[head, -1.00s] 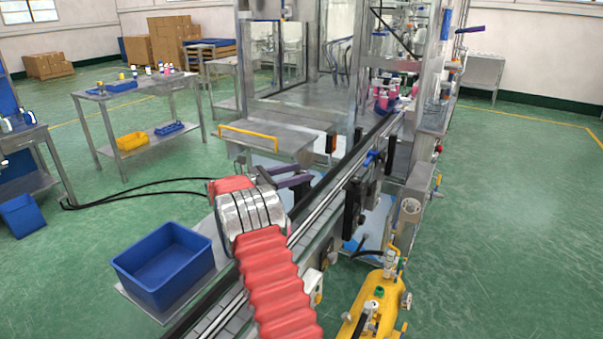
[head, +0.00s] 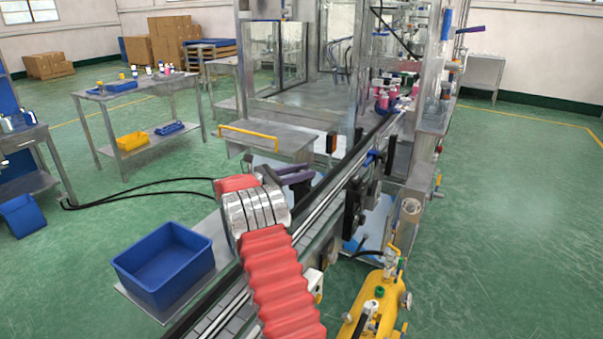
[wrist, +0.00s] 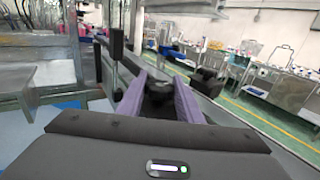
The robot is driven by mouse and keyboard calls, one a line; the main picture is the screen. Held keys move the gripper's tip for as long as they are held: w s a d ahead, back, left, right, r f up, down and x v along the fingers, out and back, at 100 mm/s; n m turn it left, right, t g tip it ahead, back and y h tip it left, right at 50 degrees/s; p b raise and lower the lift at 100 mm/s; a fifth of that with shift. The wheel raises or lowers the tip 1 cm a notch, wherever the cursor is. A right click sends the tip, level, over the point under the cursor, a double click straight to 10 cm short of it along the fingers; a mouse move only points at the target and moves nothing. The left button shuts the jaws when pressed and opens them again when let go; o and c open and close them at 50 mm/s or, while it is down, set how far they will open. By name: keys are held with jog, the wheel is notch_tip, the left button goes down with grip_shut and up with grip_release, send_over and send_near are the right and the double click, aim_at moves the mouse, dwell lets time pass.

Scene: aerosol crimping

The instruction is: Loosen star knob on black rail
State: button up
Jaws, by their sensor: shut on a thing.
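My gripper (head: 305,178) has purple fingers and reaches over the near side of the conveyor in the head view. In the wrist view, my gripper (wrist: 163,80) has its two fingers on either side of a dark knob (wrist: 160,88) and is shut on it. The knob's star shape is hard to make out, as the fingers and shadow cover much of it. The black rail (head: 338,166) runs along the conveyor beside the fingers. In the head view the knob is hidden behind my wrist and fingers.
A blue bin (head: 165,262) stands on a plate left of my arm. A yellow pallet-jack-like unit (head: 375,305) is at the lower right. A machine enclosure (head: 290,100) stands beyond, with pink-capped cans (head: 385,95) on the conveyor. Green floor is clear at the right.

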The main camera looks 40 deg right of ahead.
jog(key=shift+c, duration=0.9)
jog(key=shift+n+t, duration=0.5)
jog(key=shift+t, duration=0.3)
jog(key=shift+s+n+t+h, duration=0.1)
jog(key=shift+n+t+h, duration=0.3)
jog(key=shift+n+t, duration=1.9)
jog(key=shift+t, duration=1.6)
jog(key=o, duration=1)
jog(key=shift+o, duration=0.2)
